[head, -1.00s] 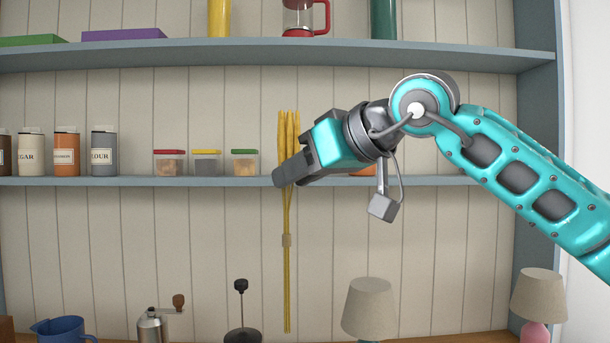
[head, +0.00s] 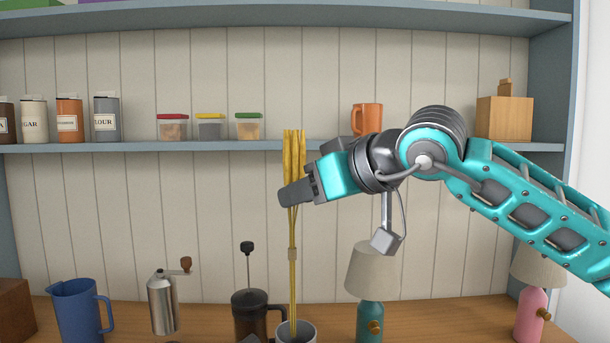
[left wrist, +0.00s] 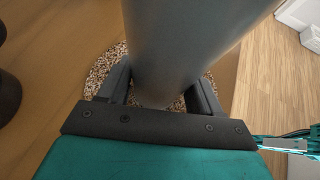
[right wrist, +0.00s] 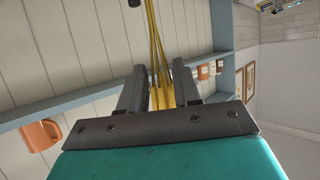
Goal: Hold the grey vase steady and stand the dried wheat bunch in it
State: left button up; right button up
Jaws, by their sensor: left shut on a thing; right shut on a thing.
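The dried wheat bunch (head: 292,254) is yellow, with a tie around its thin stems, and hangs upright with its heads at the top. My right gripper (head: 289,194) is shut on it just below the heads; the right wrist view shows the bunch (right wrist: 161,95) between the fingers (right wrist: 160,90). The grey vase (head: 308,332) shows only its rim at the bottom of the head view. The stem ends are at the vase mouth; their depth inside is hidden. In the left wrist view my left gripper (left wrist: 160,95) is shut on the vase (left wrist: 180,45), above a speckled round mat (left wrist: 105,68).
A dark French press (head: 250,312) stands close left of the vase. A teal lamp (head: 370,300) stands to its right. A metal grinder (head: 162,305) and blue jug (head: 80,310) are further left. A shelf (head: 220,147) with jars runs behind my right gripper.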

notch_tip(320, 180, down, 9)
jog(key=shift+f, duration=0.15)
dwell(0.9)
jog(key=o, duration=1.1)
jog(key=v, duration=1.2)
